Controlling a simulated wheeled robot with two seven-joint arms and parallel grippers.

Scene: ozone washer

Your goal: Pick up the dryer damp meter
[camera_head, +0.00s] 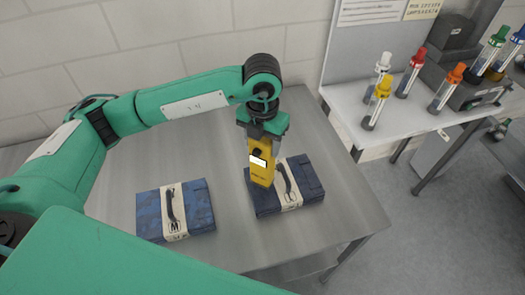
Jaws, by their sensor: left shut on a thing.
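The dryer damp meter appears to be the yellow handheld device (262,172) with a small white display and a dark round knob, in the middle of the head view. My left gripper (263,130) points down and is shut on its upper part, holding it upright. The yellow device overlaps the left side of the right-hand blue case in the picture; I cannot tell whether its lower end touches the case or the table. The gripper's fingertips are mostly hidden. My right gripper is not in view.
Two blue cases with handles lie on the grey metal table (240,245): a left one (200,208) and a right one (308,182). A white side table (360,125) at right holds several colour-capped bottles (410,75) and grey boxes. The table's front middle is clear.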

